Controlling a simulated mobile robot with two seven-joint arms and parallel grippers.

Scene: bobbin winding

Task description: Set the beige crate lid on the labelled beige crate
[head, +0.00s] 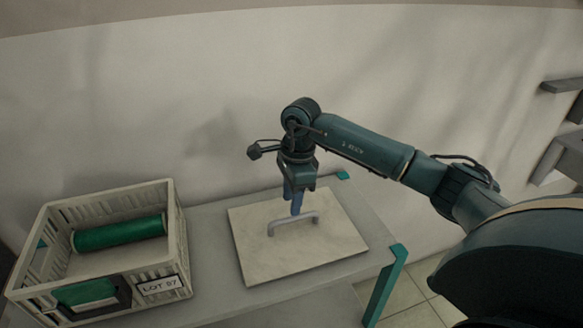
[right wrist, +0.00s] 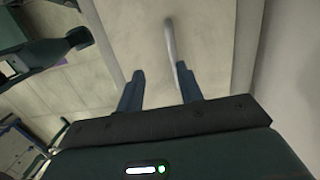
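The beige crate lid (head: 258,248) lies flat on the grey table, with a grey bar handle (head: 285,225) standing up from its middle. The lid also shows in the right wrist view (right wrist: 140,30). The labelled beige crate (head: 172,255) stands at the left end of the table, open at the top, with a "LOT 07" label on its front. My right gripper (head: 297,200) points down at the handle. In the right wrist view its two fingers are apart, and the handle (right wrist: 170,40) shows near the right-hand finger. I cannot tell whether they touch. My left gripper is not in view.
A green roll (head: 120,233) lies inside the crate. A dark-framed green piece (head: 85,293) is at the crate's front. A narrow strip of table (head: 208,245) is clear between crate and lid. A wall stands behind the table, and a teal post (head: 382,290) is at its right corner.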

